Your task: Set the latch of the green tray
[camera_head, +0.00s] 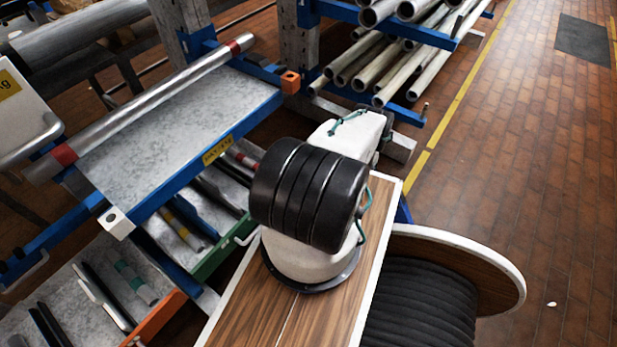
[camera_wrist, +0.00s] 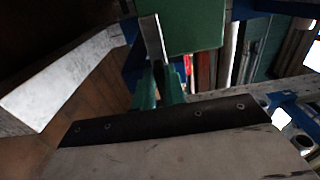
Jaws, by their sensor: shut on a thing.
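The green tray (camera_head: 221,252) is a low drawer in the rack in the head view, left of my arm. Its green front edge carries a pale handle (camera_head: 244,239), and my arm hides the right part. In the wrist view, a green face (camera_wrist: 195,25) fills the top middle. A thin pale metal piece, apparently the latch (camera_wrist: 153,38), stands at its left edge. My gripper (camera_wrist: 155,82) shows as narrow green fingers below that piece, shut on it. The exact contact is dark and partly hidden. My gripper is hidden in the head view.
A grey shelf (camera_head: 185,130) on blue beams bears a long metal tube (camera_head: 150,102) above the tray. An orange-edged tray (camera_head: 160,318) lies lower left. A cable reel (camera_head: 505,268) stands right of my base. Brick floor (camera_head: 530,130) is open at right.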

